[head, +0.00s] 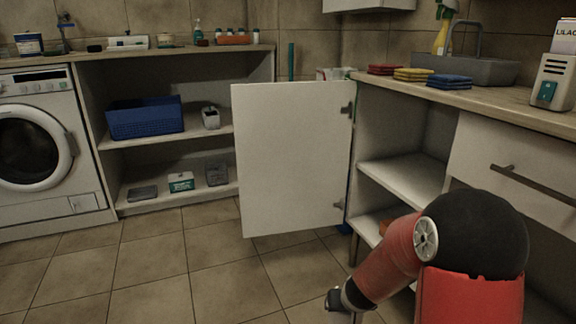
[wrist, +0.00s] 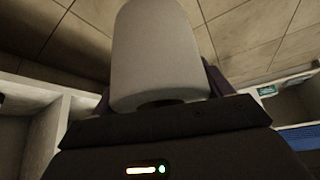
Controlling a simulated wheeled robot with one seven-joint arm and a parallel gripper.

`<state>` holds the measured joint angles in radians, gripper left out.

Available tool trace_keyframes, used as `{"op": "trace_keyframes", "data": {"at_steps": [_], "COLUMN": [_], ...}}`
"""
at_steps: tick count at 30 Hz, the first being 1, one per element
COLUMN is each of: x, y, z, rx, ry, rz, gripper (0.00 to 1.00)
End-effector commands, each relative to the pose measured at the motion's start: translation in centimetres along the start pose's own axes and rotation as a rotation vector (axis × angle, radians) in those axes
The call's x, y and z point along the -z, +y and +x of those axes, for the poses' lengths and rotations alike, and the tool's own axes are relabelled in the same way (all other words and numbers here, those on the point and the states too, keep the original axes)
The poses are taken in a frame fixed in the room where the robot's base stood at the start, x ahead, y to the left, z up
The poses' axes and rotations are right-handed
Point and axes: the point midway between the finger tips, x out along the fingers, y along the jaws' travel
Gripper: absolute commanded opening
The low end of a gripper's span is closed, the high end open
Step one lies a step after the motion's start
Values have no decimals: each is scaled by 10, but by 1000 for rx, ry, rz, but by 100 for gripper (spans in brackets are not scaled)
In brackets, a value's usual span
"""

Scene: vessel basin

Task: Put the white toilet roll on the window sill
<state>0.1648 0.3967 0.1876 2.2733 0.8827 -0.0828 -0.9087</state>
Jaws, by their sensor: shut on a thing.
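The white toilet roll (wrist: 155,55) fills the upper middle of the wrist view. My gripper (wrist: 160,92) is shut on it, with dark fingers on either side; the roll hides much of them. In the head view my red and black arm reaches down at the lower right, and the roll cannot be made out there. No window sill can be made out in either view.
An open white cabinet door (head: 293,160) stands out beside my arm. A blue basket (head: 146,117) sits on the left shelves. Tiled floor (head: 165,265) is clear.

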Motion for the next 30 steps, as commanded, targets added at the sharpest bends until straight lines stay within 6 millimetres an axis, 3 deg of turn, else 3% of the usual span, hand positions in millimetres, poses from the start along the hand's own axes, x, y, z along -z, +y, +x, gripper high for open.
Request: {"op": "trace_keyframes", "data": {"at_steps": [7,9,21,26,30], "x": [-1,11,52,58,52], "y": [1,1,0,0,2], "z": [-1,-22,-92,-103,-101], "rx": [-3,-3,-3,-3,-11], "ry": [-9,-8,-9,-9,-18], "rz": [4,0,-1,-1,-2], "gripper": [54,54,54,54,54]}}
